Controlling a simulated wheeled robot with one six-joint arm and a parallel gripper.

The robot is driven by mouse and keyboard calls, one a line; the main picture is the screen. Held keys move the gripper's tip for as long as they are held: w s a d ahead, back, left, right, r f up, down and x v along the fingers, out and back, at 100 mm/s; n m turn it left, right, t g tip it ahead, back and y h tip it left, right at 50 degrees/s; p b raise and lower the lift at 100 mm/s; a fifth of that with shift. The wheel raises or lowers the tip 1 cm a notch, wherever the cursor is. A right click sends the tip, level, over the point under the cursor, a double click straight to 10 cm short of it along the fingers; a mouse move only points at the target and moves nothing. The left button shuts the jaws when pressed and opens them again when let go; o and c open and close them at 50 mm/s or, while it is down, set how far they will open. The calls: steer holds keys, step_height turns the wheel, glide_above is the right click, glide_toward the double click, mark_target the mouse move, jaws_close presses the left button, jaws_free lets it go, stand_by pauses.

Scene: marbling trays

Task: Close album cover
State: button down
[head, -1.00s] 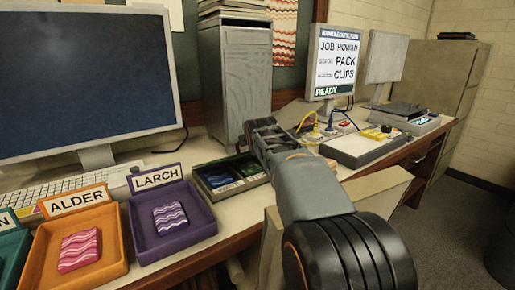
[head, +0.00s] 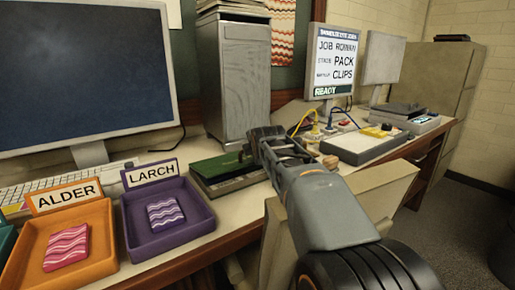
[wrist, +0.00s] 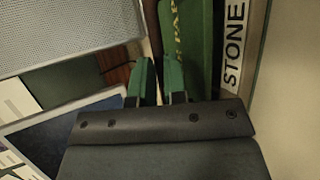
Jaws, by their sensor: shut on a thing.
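The album (head: 235,186) lies on the desk, right of the purple LARCH tray. Its green cover (head: 220,166) is raised at a low tilt above the dark body, part-way closed. In the wrist view the green cover (wrist: 190,45) shows gold lettering, partly cut off. My gripper (head: 248,152) is at the cover's right side in the head view. In the wrist view my gripper (wrist: 159,75) has its two green-padded fingers close together, shut on the cover's edge. The exact grip is partly hidden by the fingers and my arm.
The purple LARCH tray (head: 207,222) and orange ALDER tray (head: 107,262) each hold a patterned square. A grey cabinet (head: 240,80) stands behind the album. A STONE label (wrist: 233,48) lies beside the cover. A white-topped box (head: 362,149) with cables stands to the right.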

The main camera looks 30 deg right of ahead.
steer(key=c, duration=1.4)
jaws_free()
steer(key=shift+c, duration=0.2)
steer(key=p+v, duration=0.2)
steer(key=v, duration=1.1)
steer(key=shift+s+r, duration=0.15)
steer(key=shift+s, duration=0.15)
steer(key=shift+c, duration=0.3)
